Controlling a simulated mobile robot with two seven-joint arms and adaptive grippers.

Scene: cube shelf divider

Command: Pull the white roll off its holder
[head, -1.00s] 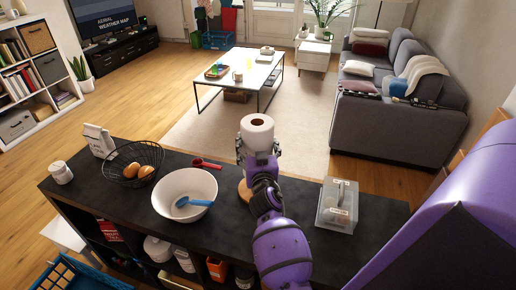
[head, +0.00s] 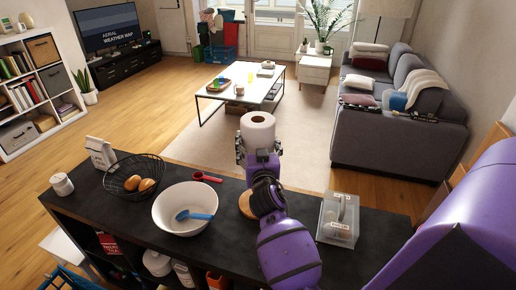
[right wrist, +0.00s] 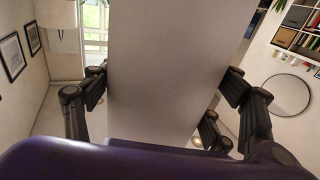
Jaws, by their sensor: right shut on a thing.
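The white roll (head: 258,131) shows upright in the head view, its brown core facing up. My right gripper (head: 258,147) is shut on its sides, with fingers on both left and right. In the right wrist view the roll (right wrist: 170,70) fills the middle as a pale wall between the dark fingers. A round wooden base (head: 246,206), seemingly the holder's, stands on the black counter, partly behind my right arm. The roll appears above and beyond this base. The holder's post is not visible, so I cannot tell whether any is inside the roll. My left gripper is out of view.
The space above the counter looks open.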

